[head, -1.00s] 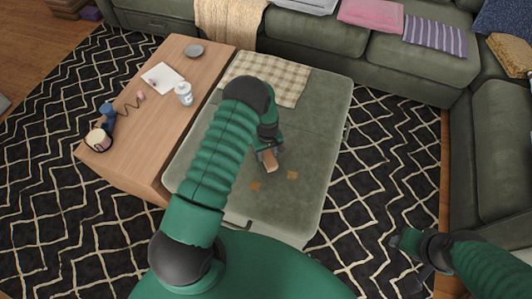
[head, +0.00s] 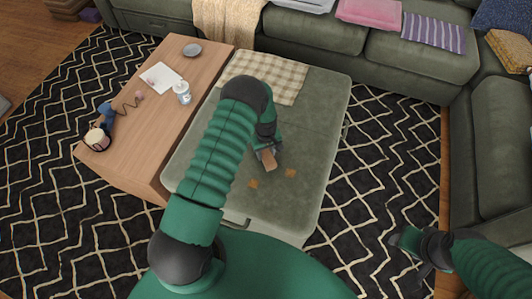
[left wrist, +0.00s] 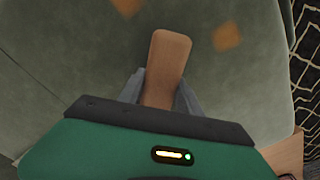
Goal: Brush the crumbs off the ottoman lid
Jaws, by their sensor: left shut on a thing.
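The green ottoman lid (head: 314,130) lies in the middle of the head view. Two orange-brown crumb patches lie on its near part, one on the left (head: 253,184) and one on the right (head: 291,173). They also show in the left wrist view, blurred, one at the top edge (left wrist: 127,5) and one to the right (left wrist: 227,36). My left gripper (head: 266,153) is shut on a brown wooden handle (left wrist: 167,62), just over the lid and beyond the crumbs. Any bristles are hidden. My right gripper (head: 408,262) hangs over the rug at the lower right; its fingers are unclear.
A checked cloth (head: 283,78) covers the lid's far left part. A wooden table (head: 150,140) stands left of the ottoman with a white bottle (head: 183,94), paper (head: 160,77) and a grey dish (head: 192,50). The green sofa (head: 400,65) borders the back and right.

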